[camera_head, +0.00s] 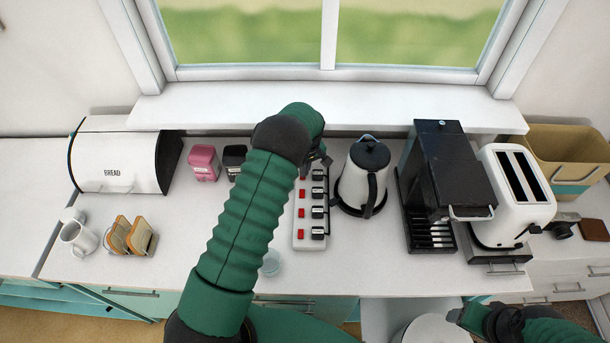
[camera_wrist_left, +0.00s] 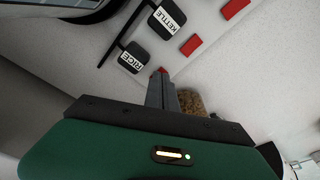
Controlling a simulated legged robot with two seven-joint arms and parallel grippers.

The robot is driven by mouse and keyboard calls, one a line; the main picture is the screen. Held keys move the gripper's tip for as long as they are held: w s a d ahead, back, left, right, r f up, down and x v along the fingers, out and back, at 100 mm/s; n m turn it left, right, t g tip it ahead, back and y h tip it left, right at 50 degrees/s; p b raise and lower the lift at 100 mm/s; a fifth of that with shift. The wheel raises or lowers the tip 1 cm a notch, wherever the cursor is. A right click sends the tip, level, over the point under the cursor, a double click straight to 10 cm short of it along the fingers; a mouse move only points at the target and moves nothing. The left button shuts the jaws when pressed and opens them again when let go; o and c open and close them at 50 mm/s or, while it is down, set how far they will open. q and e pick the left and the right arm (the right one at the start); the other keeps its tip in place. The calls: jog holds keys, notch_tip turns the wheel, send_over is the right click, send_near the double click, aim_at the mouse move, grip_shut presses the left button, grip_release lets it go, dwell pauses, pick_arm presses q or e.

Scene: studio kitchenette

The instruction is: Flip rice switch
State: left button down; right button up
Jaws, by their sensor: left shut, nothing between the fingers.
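A white power strip (camera_head: 309,243) lies on the counter, with a column of red switches and black plugs. In the left wrist view, a black plug labelled RICE (camera_wrist_left: 132,57) sits beside one labelled KETTLE (camera_wrist_left: 167,19). A sliver of the red rice switch (camera_wrist_left: 163,70) shows at the fingertips; the rest is hidden behind them. My left gripper (camera_head: 318,161) is over the far end of the strip, shut and empty. Its fingertips (camera_wrist_left: 161,76) are at the rice switch; whether they touch it I cannot tell. My right gripper (camera_head: 456,315) is low at right, its fingers unclear.
A kettle (camera_head: 365,168) stands close right of the strip, then a black coffee machine (camera_head: 447,170) and a white toaster (camera_head: 515,190). A bread box (camera_head: 115,160), toast rack (camera_head: 130,236) and mug (camera_head: 79,238) are left. Counter between rack and my left arm is clear.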

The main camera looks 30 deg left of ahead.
pick_arm(q)
jog(key=shift+a+f, duration=0.25)
jog(key=shift+a, duration=0.5)
jog(key=shift+d+f, duration=0.1)
jog(key=shift+d, duration=0.1)
jog(key=shift+d+b, duration=0.3)
jog(key=shift+d, duration=0.25)
jog(key=shift+a+f, duration=0.5)
jog(key=shift+a, duration=0.05)
jog(key=shift+d+r+p, duration=0.2)
jog(key=shift+r+p, duration=0.25)
jog(key=shift+r, duration=0.45)
jog(key=shift+d+r+p, duration=0.2)
jog(key=shift+r+p, duration=0.2)
jog(key=shift+r, duration=0.45)
jog(key=r, duration=0.1)
jog(key=r+p, duration=0.2)
jog(key=shift+a+r, duration=0.25)
jog(key=shift+r, duration=0.1)
pick_arm(e)
jog(key=r, duration=0.1)
jog(key=a+r, duration=0.1)
jog(key=r, duration=0.1)
jog(key=shift+r, duration=0.25)
pick_arm(q)
jog(key=shift+d, duration=0.1)
pick_arm(e)
jog(key=shift+d, duration=0.1)
